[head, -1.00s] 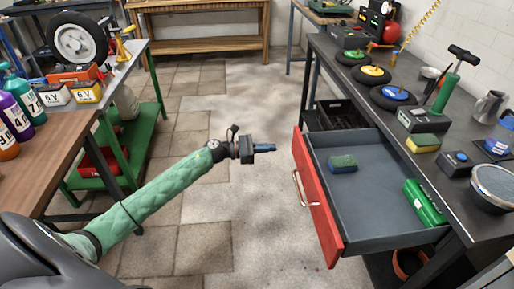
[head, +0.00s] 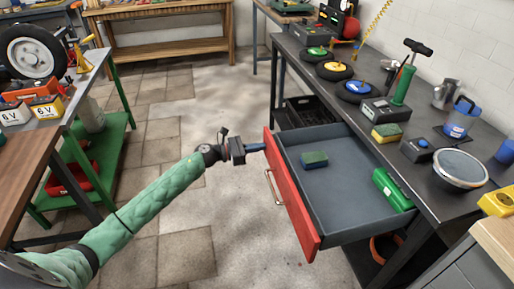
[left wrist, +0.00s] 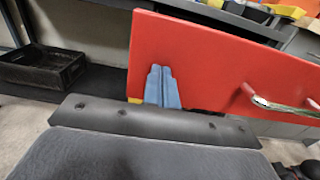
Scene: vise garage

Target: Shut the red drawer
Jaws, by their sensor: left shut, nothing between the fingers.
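The red drawer (head: 292,200) stands pulled out from under the dark workbench, its red front facing left with a metal handle (head: 273,186). My right gripper is not in view.
The workbench (head: 432,205) carries discs, sponges, a pump and a bowl. A black crate (head: 301,115) sits below it, behind the drawer. A green cart (head: 97,160) and brown table (head: 22,165) stand at left. Floor between is clear.

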